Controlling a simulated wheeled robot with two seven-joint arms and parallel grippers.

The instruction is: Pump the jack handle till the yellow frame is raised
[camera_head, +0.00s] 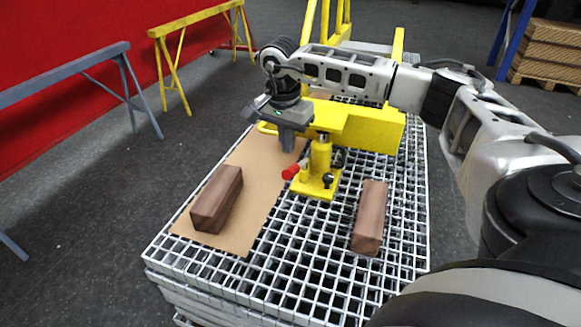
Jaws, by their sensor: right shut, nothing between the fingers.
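The yellow jack (320,160) stands upright on the white grating, under the edge of the yellow frame (372,128). A red round end (290,172), which looks like the tip of the jack handle, sticks out to the jack's left. My right gripper (287,144) points down just above and behind the red end, left of the jack's top. It is shut and empty, and appears apart from the red end. Most of the handle is hidden or too small to make out. The gripper and arm cover part of the yellow frame. My left gripper is out of view.
A brown wooden block (217,198) lies on a cardboard sheet (258,168) at left. Another block (370,217) lies on the grating (300,262) right of the jack. A grey sawhorse and a yellow sawhorse (190,20) stand on the floor at left.

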